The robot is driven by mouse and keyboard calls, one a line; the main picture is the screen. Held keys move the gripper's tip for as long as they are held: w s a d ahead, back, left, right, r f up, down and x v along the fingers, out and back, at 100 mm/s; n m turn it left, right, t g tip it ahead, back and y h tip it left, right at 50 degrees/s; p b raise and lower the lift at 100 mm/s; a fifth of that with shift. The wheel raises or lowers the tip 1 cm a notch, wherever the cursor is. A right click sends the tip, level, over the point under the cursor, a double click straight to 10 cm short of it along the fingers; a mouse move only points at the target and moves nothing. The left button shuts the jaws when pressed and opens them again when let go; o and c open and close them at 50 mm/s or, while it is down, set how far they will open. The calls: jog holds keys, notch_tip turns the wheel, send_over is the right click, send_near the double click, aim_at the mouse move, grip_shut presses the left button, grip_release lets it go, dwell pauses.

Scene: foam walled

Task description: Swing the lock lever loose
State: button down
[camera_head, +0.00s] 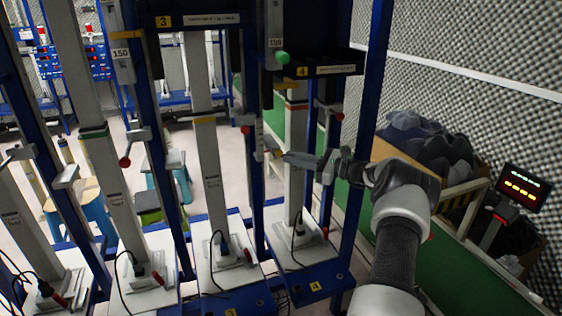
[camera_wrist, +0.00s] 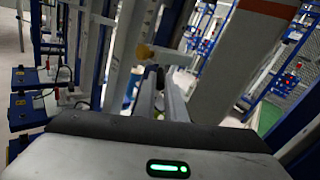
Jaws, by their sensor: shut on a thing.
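The lock lever shows as a short grey bar with a yellowish end (camera_head: 268,153), at the left side of the pale column (camera_head: 295,130) of station 4. In the wrist view, its yellow end (camera_wrist: 145,51) and grey bar stand just beyond my fingertips, left of the column with the orange band. My gripper (camera_head: 288,157) reaches in from the right, across the front of the column. In the wrist view, its fingers (camera_wrist: 163,80) are close together at the lever, shut on it. The exact contact is small and partly hidden by the fingers.
Similar pale columns and blue posts stand to the left. A red-knobbed handle (camera_head: 339,116) is right of column 4, above my gripper. A green ball (camera_head: 282,57) is higher up. A box of dark items (camera_head: 425,140) and a red display (camera_head: 522,187) stand right.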

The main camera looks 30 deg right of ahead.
jog(key=shift+f, duration=0.1)
dwell(0.3)
jog(key=c, duration=1.8)
grip_release()
